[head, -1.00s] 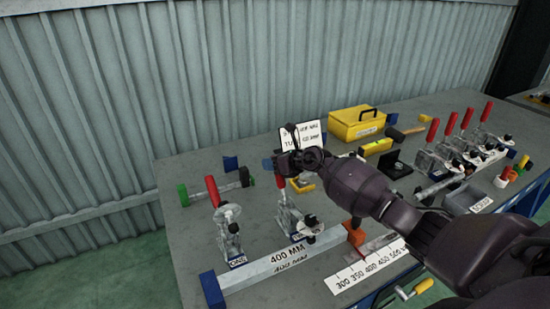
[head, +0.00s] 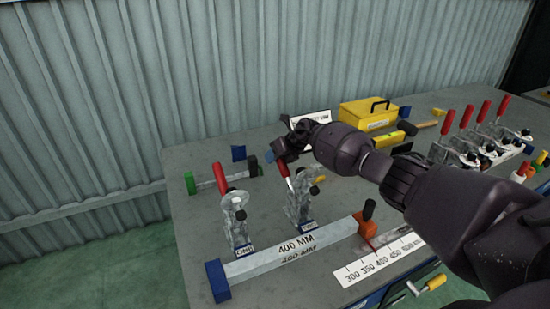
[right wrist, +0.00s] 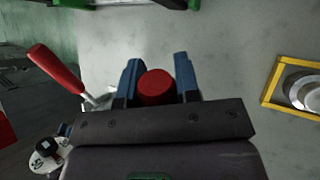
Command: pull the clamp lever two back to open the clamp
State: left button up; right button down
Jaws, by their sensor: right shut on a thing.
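Clamp two (head: 299,203) stands behind the 400 MM bar, and its bar with the black tip (head: 314,190) is raised. Its red lever (head: 285,169) tilts up and back to the left, its top end at my right gripper (head: 283,155). In the right wrist view the red lever end (right wrist: 157,87) sits between the two blue fingers of the right gripper (right wrist: 158,80), which is shut on it. Clamp one (head: 236,215) stands to the left with its red lever (head: 219,177) upright; that lever also shows in the right wrist view (right wrist: 55,68). My left gripper is not in view.
The 400 MM bar (head: 262,265) and a scale strip (head: 378,262) lie in front. A rod with green and black ends (head: 222,179) lies behind clamp one. A yellow box (head: 367,115) and several red-levered clamps (head: 470,140) stand right. Bare table lies left of clamp one.

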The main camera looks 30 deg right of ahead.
jog(key=shift+f, duration=0.1)
jog(key=c, duration=1.3)
grip_release()
jog(key=o, duration=0.5)
jog(key=shift+f, duration=0.1)
jog(key=shift+s+d+r, duration=0.15)
jog(key=shift+d+r, duration=0.1)
jog(key=shift+r, duration=0.25)
jog(key=p+v, duration=0.1)
jog(key=v, duration=0.8)
jog(key=shift+s+r+p, duration=0.3)
jog(key=shift+s+p, duration=0.05)
jog(key=shift+p, duration=0.05)
jog(key=shift+d, duration=0.1)
